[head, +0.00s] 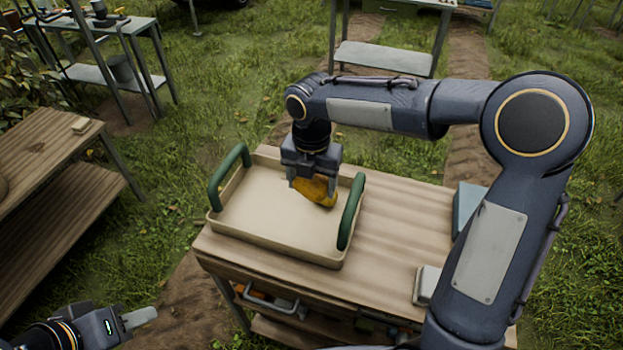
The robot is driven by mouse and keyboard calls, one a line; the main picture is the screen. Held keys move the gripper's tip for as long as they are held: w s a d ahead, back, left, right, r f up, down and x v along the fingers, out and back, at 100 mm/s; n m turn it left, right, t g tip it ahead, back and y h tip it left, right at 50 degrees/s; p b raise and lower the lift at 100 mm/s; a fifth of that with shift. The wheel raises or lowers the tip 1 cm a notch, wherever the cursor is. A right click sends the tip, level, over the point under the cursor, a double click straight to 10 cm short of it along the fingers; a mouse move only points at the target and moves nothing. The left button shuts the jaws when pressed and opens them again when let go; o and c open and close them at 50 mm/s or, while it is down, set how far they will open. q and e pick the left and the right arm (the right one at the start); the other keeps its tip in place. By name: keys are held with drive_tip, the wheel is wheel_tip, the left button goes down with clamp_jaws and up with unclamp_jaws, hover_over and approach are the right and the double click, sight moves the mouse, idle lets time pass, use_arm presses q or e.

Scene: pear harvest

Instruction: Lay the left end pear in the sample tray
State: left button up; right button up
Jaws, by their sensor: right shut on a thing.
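A yellow-orange pear (316,191) is between the fingers of my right gripper (313,187), which is shut on it. The gripper points down over the back right part of the beige sample tray (262,222), which has two green handles. The pear appears within the tray's rim, near its right handle; I cannot tell whether it touches the tray floor. The rest of the tray floor looks bare. My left gripper (140,317) is low at the bottom left, away from the tray; its finger gap is not clear.
The tray stands on the left part of a wooden-topped bench (395,230). A small pale box (427,285) and a blue-grey object (467,206) sit at the bench's right. Another wooden bench (50,150) stands at the left, with grass between.

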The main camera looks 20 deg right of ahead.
drive_tip(key=b, duration=0.7)
hover_over(312, 234)
drive_tip(key=shift+f, duration=5.65)
drive_tip(key=shift+f+b, duration=1.5)
drive_tip(key=shift+f, duration=1.05)
drive_tip(key=o, duration=1.1)
drive_tip(key=shift+o, duration=0.2)
drive_tip(key=shift+r, duration=0.1)
wheel_tip(312, 234, up, 8)
drive_tip(key=shift+p, duration=0.3)
drive_tip(key=shift+a+f, duration=0.1)
drive_tip(key=shift+f, duration=0.1)
